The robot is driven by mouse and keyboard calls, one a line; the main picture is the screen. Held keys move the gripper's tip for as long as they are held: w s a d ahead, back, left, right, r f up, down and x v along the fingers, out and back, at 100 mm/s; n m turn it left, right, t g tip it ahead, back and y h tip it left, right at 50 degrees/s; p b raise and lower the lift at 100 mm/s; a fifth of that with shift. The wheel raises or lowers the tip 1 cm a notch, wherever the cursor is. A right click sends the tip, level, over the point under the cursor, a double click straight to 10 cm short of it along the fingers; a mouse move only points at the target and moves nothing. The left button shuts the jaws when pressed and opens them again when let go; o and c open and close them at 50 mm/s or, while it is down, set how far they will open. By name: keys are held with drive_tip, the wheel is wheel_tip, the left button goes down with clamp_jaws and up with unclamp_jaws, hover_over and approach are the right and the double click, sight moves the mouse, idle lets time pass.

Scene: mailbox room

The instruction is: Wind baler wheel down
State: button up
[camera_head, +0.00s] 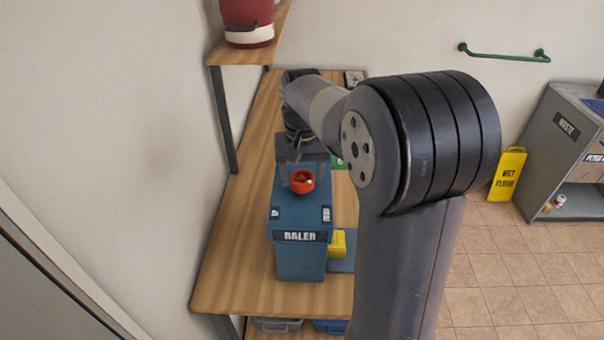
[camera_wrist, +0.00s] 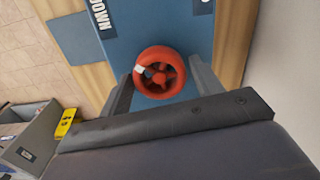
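The blue baler (camera_head: 300,258), labelled BALER on its front, stands on the wooden table. Its red spoked wheel (camera_head: 302,181) sits on its top, between two small labels. In the wrist view the wheel (camera_wrist: 160,73) has a pale mark on its left side, and a label reading DOWN (camera_wrist: 100,14) lies to its upper left. My gripper (camera_wrist: 160,72) is open, with one finger on each side of the wheel. Small gaps seem to show between fingers and rim; contact is hard to tell.
A yellow block (camera_head: 338,243) is beside the baler's right side. The wooden table (camera_head: 225,285) has bare room at the front left. A shelf (camera_head: 245,48) holding a red container rises behind left. A yellow wet floor sign (camera_head: 508,174) and grey waste unit (camera_head: 560,150) stand right.

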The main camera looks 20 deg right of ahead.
sight(302, 176)
drive_tip(key=shift+o, duration=1.2)
drive_tip(key=shift+r, duration=0.1)
wheel_tip(302, 176, up, 11)
drive_tip(key=shift+f+b, duration=0.2)
drive_tip(key=shift+b, duration=0.2)
wheel_tip(302, 176, down, 10)
drive_tip(key=shift+f+p, duration=0.25)
drive_tip(key=shift+p, duration=0.2)
drive_tip(key=shift+f, duration=0.25)
drive_tip(key=shift+n, duration=0.9)
